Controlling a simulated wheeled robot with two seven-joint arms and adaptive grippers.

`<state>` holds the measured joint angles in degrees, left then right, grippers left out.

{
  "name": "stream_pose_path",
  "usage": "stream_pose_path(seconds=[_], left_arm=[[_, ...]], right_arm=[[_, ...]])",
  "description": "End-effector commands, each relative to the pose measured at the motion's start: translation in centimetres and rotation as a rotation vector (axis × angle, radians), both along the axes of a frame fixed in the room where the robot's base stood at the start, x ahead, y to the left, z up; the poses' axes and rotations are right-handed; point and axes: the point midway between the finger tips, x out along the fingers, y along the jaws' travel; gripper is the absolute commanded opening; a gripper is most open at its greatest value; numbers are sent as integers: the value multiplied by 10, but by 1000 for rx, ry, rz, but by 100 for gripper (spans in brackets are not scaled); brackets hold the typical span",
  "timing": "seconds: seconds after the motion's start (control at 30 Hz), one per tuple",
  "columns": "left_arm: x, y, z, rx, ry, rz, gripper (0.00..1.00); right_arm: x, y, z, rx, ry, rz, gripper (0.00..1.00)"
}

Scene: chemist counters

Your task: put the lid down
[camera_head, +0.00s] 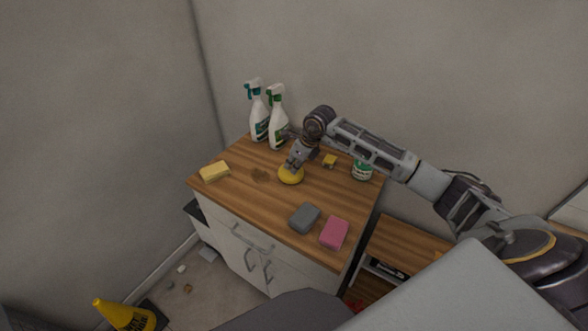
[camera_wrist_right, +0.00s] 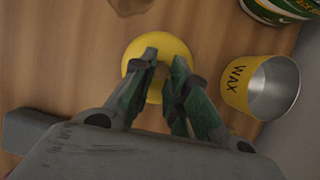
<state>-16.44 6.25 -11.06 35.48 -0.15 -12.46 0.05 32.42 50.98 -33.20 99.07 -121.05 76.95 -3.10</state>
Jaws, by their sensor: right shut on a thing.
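The lid (camera_head: 291,178) is a round yellow disc at the middle of the wooden counter top (camera_head: 238,187). It also shows in the right wrist view (camera_wrist_right: 155,42), under my fingertips. My right gripper (camera_head: 293,166) points down and is shut on the lid; its fingertips (camera_wrist_right: 164,66) meet near the lid's middle. The lid looks flat and is at or very close to the wood; I cannot tell whether it touches. An open metal tin with a yellow WAX label (camera_wrist_right: 236,86) stands to the right of the lid. My left gripper is not in view.
Two spray bottles (camera_head: 277,122) stand at the back. A green and white tub (camera_head: 362,171) stands at the right edge. A yellow sponge (camera_head: 214,171) lies left, a grey sponge (camera_head: 304,216) and a pink sponge (camera_head: 334,233) in front. A brown stain (camera_head: 260,175) marks the wood left of the lid.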

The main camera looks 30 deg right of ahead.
Motion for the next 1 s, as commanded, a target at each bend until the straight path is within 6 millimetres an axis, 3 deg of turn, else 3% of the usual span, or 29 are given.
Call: stream_pose_path(seconds=[0.2, 0.67, 0.7, 0.83, 1.0], left_arm=[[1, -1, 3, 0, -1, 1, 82], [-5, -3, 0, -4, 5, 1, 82], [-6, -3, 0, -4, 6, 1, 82], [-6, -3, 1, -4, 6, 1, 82], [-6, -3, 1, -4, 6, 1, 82]], right_arm=[[0, 0, -21, -1, 1, 0, 0], [0, 0, -25, -1, 1, 1, 0], [0, 0, -25, -1, 1, 1, 18], [0, 0, -25, -1, 1, 1, 35], [0, 0, -25, -1, 1, 1, 38]])
